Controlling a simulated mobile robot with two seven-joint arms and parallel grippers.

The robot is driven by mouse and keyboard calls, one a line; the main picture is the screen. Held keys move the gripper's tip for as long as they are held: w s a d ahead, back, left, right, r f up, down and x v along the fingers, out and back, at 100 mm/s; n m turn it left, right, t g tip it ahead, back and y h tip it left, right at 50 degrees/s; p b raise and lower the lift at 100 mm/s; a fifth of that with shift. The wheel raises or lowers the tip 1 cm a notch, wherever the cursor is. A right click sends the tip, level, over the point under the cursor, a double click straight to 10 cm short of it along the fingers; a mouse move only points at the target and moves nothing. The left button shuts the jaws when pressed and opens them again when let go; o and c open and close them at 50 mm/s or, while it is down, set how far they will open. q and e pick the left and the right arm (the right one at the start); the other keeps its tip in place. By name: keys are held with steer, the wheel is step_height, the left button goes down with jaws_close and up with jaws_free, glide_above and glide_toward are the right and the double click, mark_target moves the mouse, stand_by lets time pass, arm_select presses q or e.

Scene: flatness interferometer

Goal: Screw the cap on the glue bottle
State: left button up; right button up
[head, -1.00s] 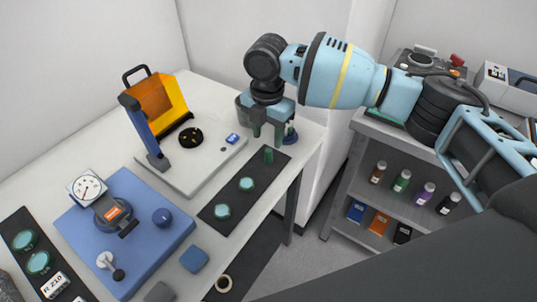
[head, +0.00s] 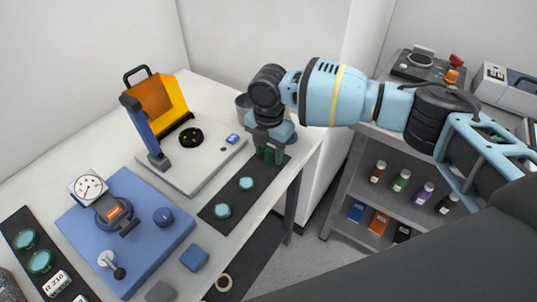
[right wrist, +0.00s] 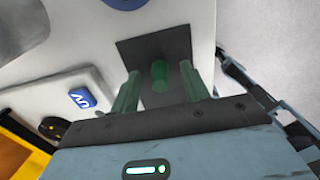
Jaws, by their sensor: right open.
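My right gripper (head: 270,155) points down over the far end of a black strip (head: 207,215) near the table's right edge. In the right wrist view its two green fingers (right wrist: 160,80) are open. A small green cylinder (right wrist: 159,74) stands upright on the strip and shows between the fingers, with gaps on both sides. In the head view the gripper hides it. I cannot tell whether it is the cap or the glue bottle. I cannot clearly identify the other one in these views. My left gripper is not in view.
Two teal discs (head: 246,183) lie on the strip. A white plate with an orange shield (head: 160,100) stands left of the gripper. Small bottles (head: 401,180) stand on a shelf right.

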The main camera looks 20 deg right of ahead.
mark_target(269, 149)
jaws_close()
stand_by(0.3)
steer(key=shift+r, duration=0.1)
